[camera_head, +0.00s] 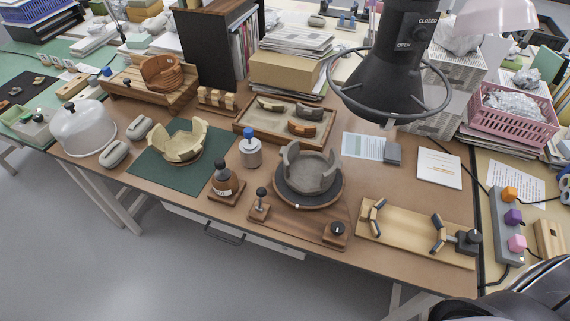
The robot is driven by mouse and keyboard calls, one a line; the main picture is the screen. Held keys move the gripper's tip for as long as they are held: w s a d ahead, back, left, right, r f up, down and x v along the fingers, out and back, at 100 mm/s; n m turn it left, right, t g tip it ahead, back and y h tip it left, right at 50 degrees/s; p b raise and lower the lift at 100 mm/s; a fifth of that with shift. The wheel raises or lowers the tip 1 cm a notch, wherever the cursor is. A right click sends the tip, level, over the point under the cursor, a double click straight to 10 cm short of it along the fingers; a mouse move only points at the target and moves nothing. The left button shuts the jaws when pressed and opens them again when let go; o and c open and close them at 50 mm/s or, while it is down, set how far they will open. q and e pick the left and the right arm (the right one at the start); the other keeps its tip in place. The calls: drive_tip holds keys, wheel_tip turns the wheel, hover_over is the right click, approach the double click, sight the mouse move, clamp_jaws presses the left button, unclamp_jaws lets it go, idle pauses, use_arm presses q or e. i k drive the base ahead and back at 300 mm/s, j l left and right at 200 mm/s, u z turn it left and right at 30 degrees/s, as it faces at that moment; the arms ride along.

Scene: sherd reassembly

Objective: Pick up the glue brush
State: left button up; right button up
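A brown glue bottle (223,184) with a pale label and a black cap stands upright in a wooden block near the front middle of the brown bench. The glue brush is not clearly told apart; it may be part of this black cap (220,164), with any bristles hidden inside the bottle. To its right, a small wooden block (259,211) holds an upright black-knobbed piece (261,193). Neither of my grippers shows in this view, and nothing touches the bottle.
A round turntable (322,201) carrying grey sherds (311,170) stands right of the bottle. A white-bodied, blue-topped container (250,153) stands behind it. A green mat (143,167) with a cream bowl lies left. A black hood (390,80) with a ring hangs over the back right.

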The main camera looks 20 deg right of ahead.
sight(223, 173)
drive_tip(key=i+j, duration=0.25)
drive_tip(key=j, duration=0.15)
drive_tip(key=i+j, duration=0.25)
drive_tip(key=j, duration=0.15)
drive_tip(key=i+j, duration=0.2)
drive_tip(key=j, duration=0.2)
